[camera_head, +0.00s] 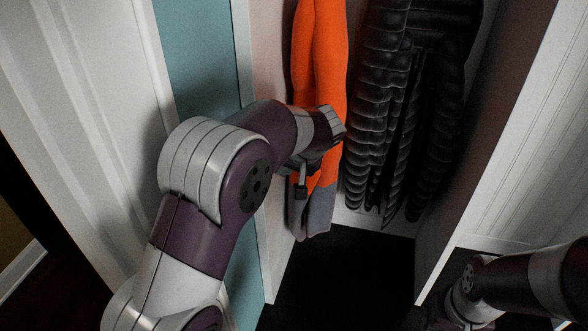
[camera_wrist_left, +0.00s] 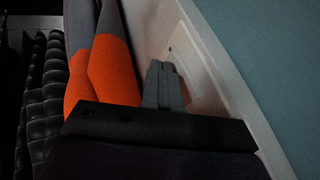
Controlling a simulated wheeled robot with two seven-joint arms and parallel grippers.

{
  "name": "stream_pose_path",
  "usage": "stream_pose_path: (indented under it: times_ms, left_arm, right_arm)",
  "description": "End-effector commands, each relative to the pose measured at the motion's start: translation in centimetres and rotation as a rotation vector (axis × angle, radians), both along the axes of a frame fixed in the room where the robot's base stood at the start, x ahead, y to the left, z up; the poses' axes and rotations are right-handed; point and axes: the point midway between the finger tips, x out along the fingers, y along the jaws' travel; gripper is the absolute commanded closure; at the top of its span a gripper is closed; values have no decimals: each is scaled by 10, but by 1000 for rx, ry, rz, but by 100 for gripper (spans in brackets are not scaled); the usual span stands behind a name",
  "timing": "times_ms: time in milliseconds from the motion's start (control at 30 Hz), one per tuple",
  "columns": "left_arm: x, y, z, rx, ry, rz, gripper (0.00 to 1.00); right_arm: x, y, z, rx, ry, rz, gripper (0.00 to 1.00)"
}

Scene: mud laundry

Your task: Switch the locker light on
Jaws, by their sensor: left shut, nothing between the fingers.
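The locker (camera_head: 270,50) is an open, pale-walled compartment with clothes hanging inside. My left arm reaches across its left side wall. My left gripper (camera_head: 301,190) is partly hidden by its own wrist and sits in front of the orange garment. In the left wrist view the left gripper's fingers (camera_wrist_left: 163,85) are shut with nothing between them, close to the pale side wall (camera_wrist_left: 205,85). A small dark spot (camera_wrist_left: 170,49) shows on that wall just beyond the fingertips; I cannot tell whether it is the light switch. No lit lamp shows.
An orange garment with grey ends (camera_head: 320,60) and black quilted garments (camera_head: 405,100) hang in the locker. A teal strip (camera_head: 195,50) and white panel (camera_head: 100,80) stand left. A white partition (camera_head: 490,150) stands right. My right arm (camera_head: 520,285) is at lower right.

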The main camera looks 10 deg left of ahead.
Motion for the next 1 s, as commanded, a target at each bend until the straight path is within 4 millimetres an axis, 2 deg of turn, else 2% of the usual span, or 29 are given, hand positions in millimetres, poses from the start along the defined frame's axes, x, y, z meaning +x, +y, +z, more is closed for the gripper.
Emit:
stream_pose_path:
  times_ms: [267,367,600,1000]
  left_arm:
    - [0,1,-1,0,1,0,100]
    - [0,11,-3,0,2,3,100]
    - [0,10,-1,0,2,1,100]
    - [1,9,15,-1,0,1,100]
  right_arm:
    - [0,0,-1,0,1,0,57]
    - [0,0,-3,0,1,0,57]
    - [0,0,-2,0,1,0,57]
    - [0,0,9,0,1,0,57]
